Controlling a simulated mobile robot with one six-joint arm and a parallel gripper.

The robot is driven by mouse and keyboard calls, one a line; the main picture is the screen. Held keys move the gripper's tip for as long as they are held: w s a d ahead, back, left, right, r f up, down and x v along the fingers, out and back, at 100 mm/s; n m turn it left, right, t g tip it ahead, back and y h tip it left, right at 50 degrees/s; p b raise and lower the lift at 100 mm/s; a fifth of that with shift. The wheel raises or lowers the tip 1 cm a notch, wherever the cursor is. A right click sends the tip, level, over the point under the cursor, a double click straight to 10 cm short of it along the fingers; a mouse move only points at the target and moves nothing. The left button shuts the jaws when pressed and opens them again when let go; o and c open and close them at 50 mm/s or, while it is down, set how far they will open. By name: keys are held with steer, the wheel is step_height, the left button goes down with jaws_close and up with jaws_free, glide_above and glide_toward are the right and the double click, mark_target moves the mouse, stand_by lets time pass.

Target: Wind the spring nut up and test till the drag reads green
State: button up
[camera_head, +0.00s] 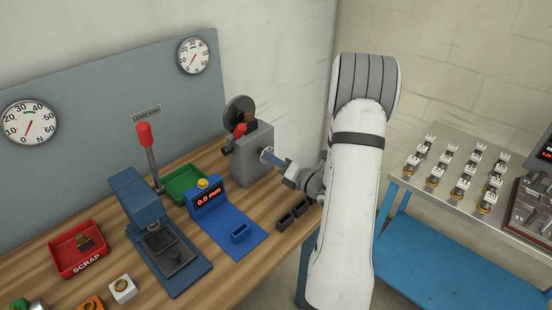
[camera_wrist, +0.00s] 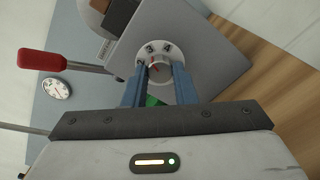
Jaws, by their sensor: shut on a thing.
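The grey drag unit (camera_head: 253,157) stands at the back right of the bench, with a dark disc (camera_head: 238,110) and a red-tipped lever (camera_head: 239,131). My gripper (camera_head: 273,157) reaches the unit's right face. In the wrist view its two blue fingers (camera_wrist: 158,74) are shut on the nut, one on each side. Two round dials show on the wall panel, a left one marked N (camera_head: 29,122) and an upper right one (camera_head: 193,55). Their exact readings are too small to tell.
A blue gauge reading 0.0 mm (camera_head: 208,198), a green tray (camera_head: 182,184), a blue press with a red lever (camera_head: 138,205) and a red scrap bin (camera_head: 72,262) stand left of my arm. A metal table (camera_head: 408,183) with several small parts is at right.

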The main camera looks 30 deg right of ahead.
stand_by(0.5)
steer(key=o, duration=1)
steer(key=b+v, duration=0.1)
steer(key=v, duration=0.6)
steer(key=shift+s+d, duration=0.15)
steer(key=shift+s, duration=0.2)
